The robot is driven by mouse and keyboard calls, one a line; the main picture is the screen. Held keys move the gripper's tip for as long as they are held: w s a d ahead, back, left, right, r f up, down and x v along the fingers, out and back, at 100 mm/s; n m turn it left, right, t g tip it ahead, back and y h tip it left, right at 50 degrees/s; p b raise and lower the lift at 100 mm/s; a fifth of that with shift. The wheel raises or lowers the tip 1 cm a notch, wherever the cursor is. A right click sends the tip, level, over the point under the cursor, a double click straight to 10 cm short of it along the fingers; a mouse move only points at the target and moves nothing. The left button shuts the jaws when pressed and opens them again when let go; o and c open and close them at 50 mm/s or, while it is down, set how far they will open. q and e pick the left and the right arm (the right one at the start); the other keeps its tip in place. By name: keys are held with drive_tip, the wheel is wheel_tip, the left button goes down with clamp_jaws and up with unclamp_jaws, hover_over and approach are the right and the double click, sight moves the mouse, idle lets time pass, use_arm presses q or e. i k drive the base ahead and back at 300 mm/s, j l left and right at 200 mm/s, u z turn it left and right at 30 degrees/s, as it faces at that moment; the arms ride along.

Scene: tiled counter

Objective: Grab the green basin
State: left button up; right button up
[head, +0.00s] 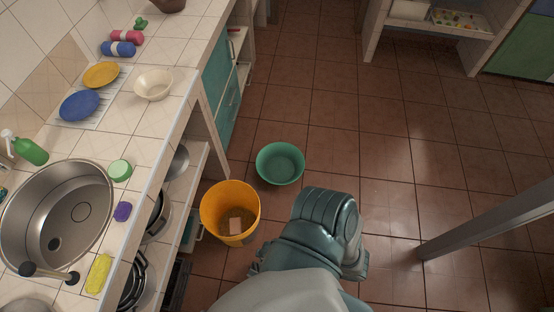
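The green basin (281,163) is a round, shallow, empty-looking bowl on the tiled floor near the middle of the head view. It sits upright, just beyond and to the right of a yellow-orange bucket (230,212). A small gap seems to separate the two. Its rim is fully visible. A teal and grey part of my own body shows below the basin and does not cover it. Neither my left nor my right gripper can be made out in the head view.
The bucket holds a pinkish block (236,226). The tiled counter (150,130) with a steel sink (60,215) runs along the left, with open shelves below. A grey post (490,220) slants in at right. Floor beyond and right of the basin is clear.

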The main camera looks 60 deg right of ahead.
sight(279, 163)
drive_tip(key=z, duration=2.15)
drive_tip(key=i+l+u, duration=0.3)
drive_tip(key=i+l, duration=0.55)
drive_tip(key=l, duration=0.15)
